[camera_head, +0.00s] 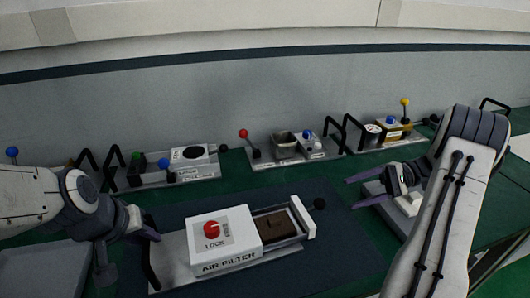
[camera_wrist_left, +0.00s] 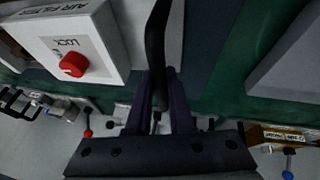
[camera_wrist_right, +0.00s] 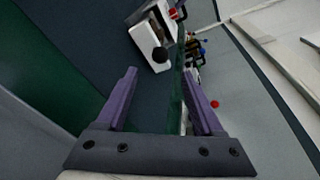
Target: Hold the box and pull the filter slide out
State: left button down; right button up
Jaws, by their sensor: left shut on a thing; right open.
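The white air filter box (camera_head: 222,257) with a red lock knob (camera_head: 211,230) lies on a dark mat at the front centre. The filter slide (camera_head: 302,217) sticks out of its right side, showing a brown filter block (camera_head: 276,226); a black ball knob (camera_head: 319,203) is at its end plate. My left gripper (camera_head: 150,236) is shut on the black handle (camera_head: 149,268) at the left of the box; the handle also shows in the left wrist view (camera_wrist_left: 155,40). My right gripper (camera_head: 350,193) is open and empty, right of the ball knob and apart from it.
Behind stand units with black handles and coloured levers: one at back left (camera_head: 166,175), one in the middle (camera_head: 293,152), one at back right (camera_head: 390,137). A grey block (camera_head: 376,188) is beside my right gripper. The mat right of the slide is bare.

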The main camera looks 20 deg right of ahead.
pick_arm(q)
jog(key=shift+s+f, duration=0.15)
jog(key=shift+f, duration=0.05)
pick_arm(e)
jog(key=shift+v, duration=1.1)
pick_arm(q)
jog(key=c, duration=0.7)
grip_release()
jog(key=shift+r, duration=0.1)
